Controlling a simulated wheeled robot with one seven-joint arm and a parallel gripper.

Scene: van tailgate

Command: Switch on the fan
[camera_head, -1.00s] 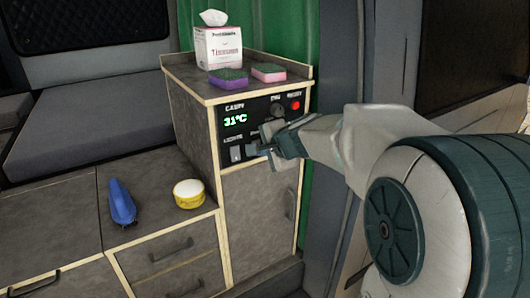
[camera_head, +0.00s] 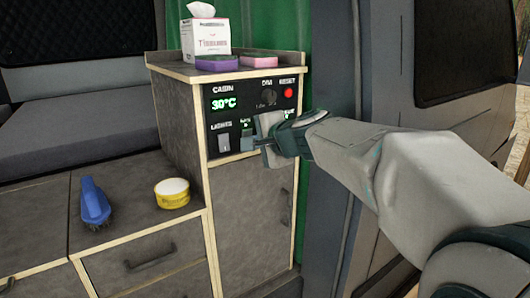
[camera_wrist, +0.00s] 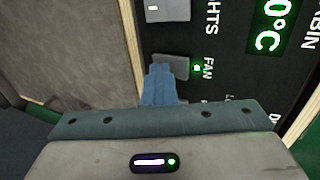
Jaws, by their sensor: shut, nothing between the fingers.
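The fan switch (camera_wrist: 175,66) is a grey rocker beside the FAN label in the wrist view. A green light (camera_wrist: 197,68) glows between the switch and the label. My gripper (camera_wrist: 160,82) is shut and empty, with its fingertips at the edge of the fan switch; I cannot tell whether they touch it. In the head view my gripper (camera_head: 247,144) is at the black control panel (camera_head: 239,90) and covers part of the fan switch. The panel display reads 30°C in green.
The lights switch (camera_head: 224,142) sits left of my gripper. A dial (camera_head: 268,96) and red reset button (camera_head: 288,93) are above it. Sponges and a tissue box (camera_head: 206,37) stand on the cabinet.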

